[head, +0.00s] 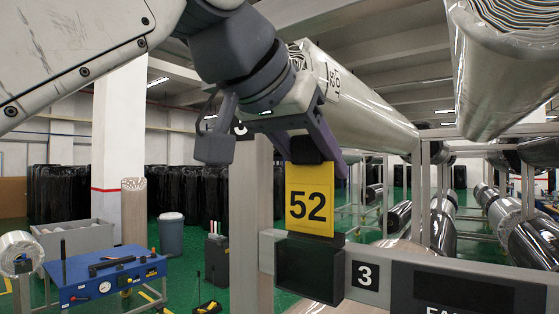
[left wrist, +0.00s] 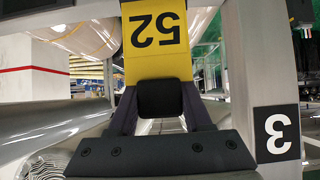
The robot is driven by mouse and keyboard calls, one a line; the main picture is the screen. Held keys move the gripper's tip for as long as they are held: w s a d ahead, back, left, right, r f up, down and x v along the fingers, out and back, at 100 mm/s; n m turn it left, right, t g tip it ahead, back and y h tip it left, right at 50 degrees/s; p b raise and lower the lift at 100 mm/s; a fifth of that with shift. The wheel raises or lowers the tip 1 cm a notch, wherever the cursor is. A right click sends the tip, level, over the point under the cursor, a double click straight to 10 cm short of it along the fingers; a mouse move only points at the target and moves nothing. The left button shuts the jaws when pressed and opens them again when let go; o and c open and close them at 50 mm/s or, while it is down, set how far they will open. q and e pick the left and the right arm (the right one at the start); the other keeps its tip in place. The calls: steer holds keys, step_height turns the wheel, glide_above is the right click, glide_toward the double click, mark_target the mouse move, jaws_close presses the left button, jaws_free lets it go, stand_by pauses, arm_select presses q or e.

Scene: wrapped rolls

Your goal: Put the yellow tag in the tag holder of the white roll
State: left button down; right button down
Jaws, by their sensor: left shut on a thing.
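The yellow tag (head: 310,199), marked 52, hangs upright from my left gripper (head: 312,155), which is shut on its top edge. In the left wrist view the yellow tag (left wrist: 156,45) appears upside down beyond the jaws. A dark, box-like tag holder (head: 310,268) sits on the grey rack beam directly below the tag, left of a label marked 3. The tag's lower edge meets the holder's top edge in the head view; I cannot tell whether it is inside. A large white roll (head: 365,105) lies above and behind the gripper. My right gripper is out of view.
The number 3 label (head: 365,276) is right of the holder, with a dark panel (head: 465,295) farther right. A grey post (head: 250,220) stands close left. Another wrapped roll (head: 510,70) hangs upper right. A blue cart (head: 108,278) stands lower left.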

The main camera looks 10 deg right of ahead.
mark_target(307, 207)
arm_select(q)
steer(key=shift+f+b, duration=3.1)
steer(key=shift+f, duration=0.4)
steer(key=shift+c, duration=1.3)
jaws_free()
steer(key=p+v, duration=0.1)
steer(key=v, duration=0.9)
steer(key=shift+r, duration=0.25)
steer(key=shift+s+a, duration=0.1)
